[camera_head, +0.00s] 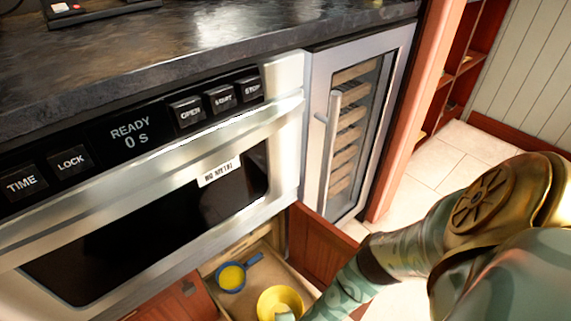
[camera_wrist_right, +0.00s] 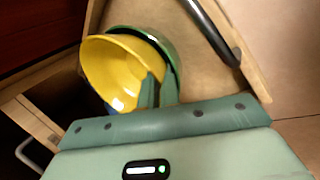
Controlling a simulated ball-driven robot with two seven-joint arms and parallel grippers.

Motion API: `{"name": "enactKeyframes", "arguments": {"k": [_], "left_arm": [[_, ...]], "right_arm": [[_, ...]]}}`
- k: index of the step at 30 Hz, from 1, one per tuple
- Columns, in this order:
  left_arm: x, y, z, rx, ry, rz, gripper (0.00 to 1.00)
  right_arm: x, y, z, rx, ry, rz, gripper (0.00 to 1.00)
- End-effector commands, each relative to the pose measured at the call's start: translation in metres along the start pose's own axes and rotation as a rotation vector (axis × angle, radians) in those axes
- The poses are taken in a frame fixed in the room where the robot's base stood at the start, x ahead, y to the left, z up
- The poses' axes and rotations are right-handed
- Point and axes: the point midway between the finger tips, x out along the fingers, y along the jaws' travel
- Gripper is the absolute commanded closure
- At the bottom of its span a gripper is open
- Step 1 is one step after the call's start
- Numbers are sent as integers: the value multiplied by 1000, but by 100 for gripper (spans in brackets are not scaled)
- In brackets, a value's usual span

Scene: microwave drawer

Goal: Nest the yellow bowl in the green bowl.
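The yellow bowl (camera_head: 275,299) is in the open drawer at the bottom of the head view, and fills the upper left of the right wrist view (camera_wrist_right: 108,68). The green bowl (camera_wrist_right: 150,35) shows as a rim and wall behind and to the right of the yellow bowl; they overlap, but I cannot tell whether the yellow one is fully seated. The green bowl is not visible in the head view. My right gripper (camera_wrist_right: 157,90) has its fingers close together on either side of the yellow bowl's near rim, gripping it. My left gripper is not in view.
The open drawer (camera_head: 238,306) also holds a blue pan (camera_head: 231,278) with a yellow inside, left of the bowl. Above is a microwave drawer (camera_head: 150,225) showing READY. A wine cooler (camera_head: 352,130) stands right. The drawer's bar handle (camera_wrist_right: 212,30) is near the bowls.

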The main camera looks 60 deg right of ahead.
Motion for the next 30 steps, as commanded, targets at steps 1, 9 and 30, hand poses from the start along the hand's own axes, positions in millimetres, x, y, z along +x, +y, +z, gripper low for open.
{"name": "enactKeyframes", "arguments": {"k": [1, 9, 30], "left_arm": [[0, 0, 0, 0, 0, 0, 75], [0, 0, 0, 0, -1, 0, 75], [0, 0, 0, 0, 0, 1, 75]], "right_arm": [[0, 0, 0, 0, 1, 1, 100], [0, 0, 0, 0, 0, 0, 70], [0, -2, 0, 0, 1, -4, 60]]}}
